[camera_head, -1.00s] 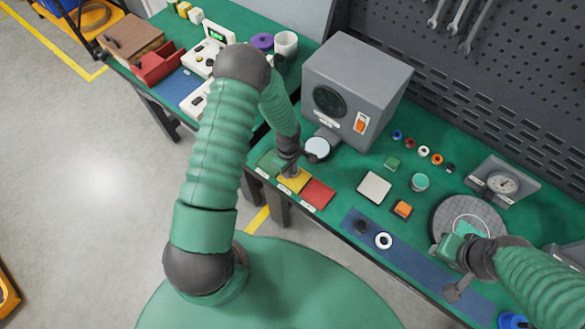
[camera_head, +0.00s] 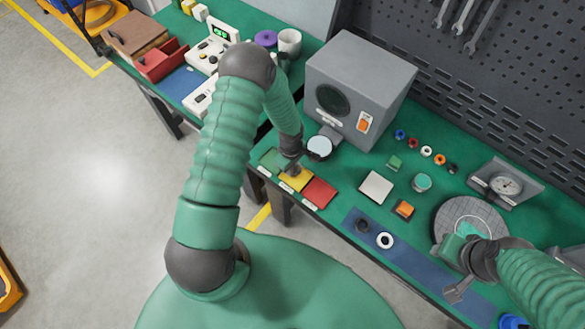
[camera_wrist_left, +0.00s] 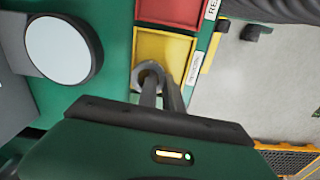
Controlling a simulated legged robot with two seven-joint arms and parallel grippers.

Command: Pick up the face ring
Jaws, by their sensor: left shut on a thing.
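A grey ring (camera_wrist_left: 150,75) is at the tips of my left gripper (camera_wrist_left: 158,92), over the yellow tray (camera_wrist_left: 168,50). The fingers are close together on the ring; whether it touches the tray floor I cannot tell. In the head view my left gripper (camera_head: 293,168) points down over the yellow tray (camera_head: 297,179), and the ring is too small to make out. A dark ring (camera_head: 362,227) and a white ring (camera_head: 377,241) lie on the blue mat (camera_head: 415,263).
The red tray (camera_head: 320,192) and green tray (camera_head: 270,158) flank the yellow one. A grey machine (camera_head: 360,75) with a pale round disc (camera_head: 320,147) stands behind. Several small coloured rings (camera_head: 426,151) lie farther back. A dial gauge (camera_head: 506,185) stands at the right.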

